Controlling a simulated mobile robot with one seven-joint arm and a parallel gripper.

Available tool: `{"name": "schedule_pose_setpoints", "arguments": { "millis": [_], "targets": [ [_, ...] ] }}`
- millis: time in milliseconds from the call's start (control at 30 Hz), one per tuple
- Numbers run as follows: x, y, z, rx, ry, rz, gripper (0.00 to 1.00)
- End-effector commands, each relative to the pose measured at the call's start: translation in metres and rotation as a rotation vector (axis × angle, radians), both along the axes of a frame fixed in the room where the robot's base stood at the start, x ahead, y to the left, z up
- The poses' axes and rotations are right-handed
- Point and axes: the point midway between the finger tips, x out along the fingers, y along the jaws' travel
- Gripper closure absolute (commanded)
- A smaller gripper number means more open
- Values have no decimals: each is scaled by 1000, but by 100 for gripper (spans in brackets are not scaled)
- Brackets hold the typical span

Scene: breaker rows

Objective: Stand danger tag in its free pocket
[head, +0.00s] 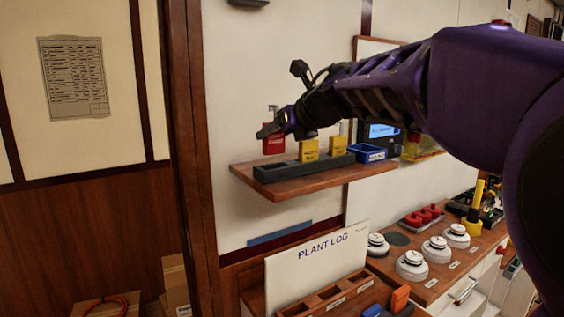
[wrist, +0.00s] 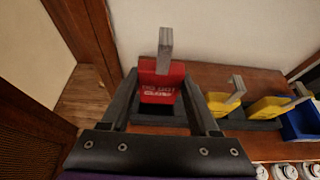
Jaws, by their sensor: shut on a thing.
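The red danger tag (head: 273,139), with a grey metal hook on top, is between the fingers of my gripper (head: 270,129). In the wrist view the tag (wrist: 161,86) shows white lettering, and the two fingers of my gripper (wrist: 163,88) flank it. The dark pocket rack (head: 300,168) lies on the wooden shelf. The tag hangs at the left end of the rack, roughly upright. A dark pocket opening shows just below it in the wrist view. I cannot tell whether the tag's lower edge is inside the pocket.
Two yellow tags (head: 309,150) (head: 338,146) stand in the rack to the right. A blue bin (head: 368,153) is right of them on the wooden shelf (head: 310,184). A brown wooden post (head: 190,150) stands left of the shelf.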

Motion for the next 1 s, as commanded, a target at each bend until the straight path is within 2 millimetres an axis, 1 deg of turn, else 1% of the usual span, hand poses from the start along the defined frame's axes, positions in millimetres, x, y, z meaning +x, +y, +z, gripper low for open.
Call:
{"name": "schedule_pose_setpoints", "arguments": {
  "millis": [33,167,233,333,400,667,767,800,933,1000],
  "targets": [
    [0,0,-8,1,-1,1,93],
    [0,0,-16,0,0,1,93],
    [0,0,-24,-1,-1,0,93],
    [0,0,-41,0,1,1,93],
    [0,0,-48,0,0,1,93],
    [0,0,-48,0,-1,0,93],
    [0,0,-51,0,-1,0,93],
    [0,0,-50,0,-1,0,33],
    [0,0,-50,0,-1,0,10],
    [0,0,-50,0,-1,0,8]
  ]
}}
